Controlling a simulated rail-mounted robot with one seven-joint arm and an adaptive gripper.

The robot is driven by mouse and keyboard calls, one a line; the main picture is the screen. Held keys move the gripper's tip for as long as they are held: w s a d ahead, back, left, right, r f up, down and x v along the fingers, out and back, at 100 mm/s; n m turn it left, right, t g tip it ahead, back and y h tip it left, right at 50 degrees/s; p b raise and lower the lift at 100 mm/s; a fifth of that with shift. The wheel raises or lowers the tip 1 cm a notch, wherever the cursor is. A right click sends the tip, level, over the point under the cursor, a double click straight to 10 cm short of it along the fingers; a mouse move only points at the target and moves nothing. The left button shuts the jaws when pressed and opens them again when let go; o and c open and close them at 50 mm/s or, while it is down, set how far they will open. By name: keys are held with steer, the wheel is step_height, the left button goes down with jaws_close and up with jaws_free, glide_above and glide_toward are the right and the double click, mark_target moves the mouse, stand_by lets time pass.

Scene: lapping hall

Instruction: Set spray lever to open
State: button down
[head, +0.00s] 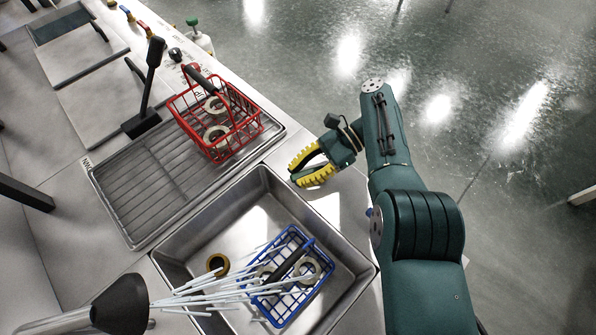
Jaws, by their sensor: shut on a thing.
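My gripper (295,176), with yellow ribbed fingers, is low over the steel counter by the sink's upper right corner. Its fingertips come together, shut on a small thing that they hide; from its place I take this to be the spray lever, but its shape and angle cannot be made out. The black spray head (121,303) is at the lower left on a metal pipe. Pale streams of spray (205,294) fan out from it to the right over the sink, so the spray is on. They reach a blue wire basket (318,291).
The steel sink (164,262) holds the blue basket with rings and a brown ring (218,264). A red wire basket (245,141) with rings stands on a ribbed drain tray (138,238), beside a black upright handle (152,75). Coloured knobs line the far counter. Open floor lies right.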

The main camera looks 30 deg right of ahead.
mark_target(300, 175)
steer(key=shift+s+f, duration=0.1)
steer(key=shift+f, duration=0.25)
steer(key=c, duration=0.9)
jaws_free()
steer(key=shift+d+r, duration=0.1)
steer(key=shift+r, duration=0.1)
steer(key=shift+r, duration=0.1)
step_height(300, 175, up, 10)
steer(key=shift+f, duration=0.1)
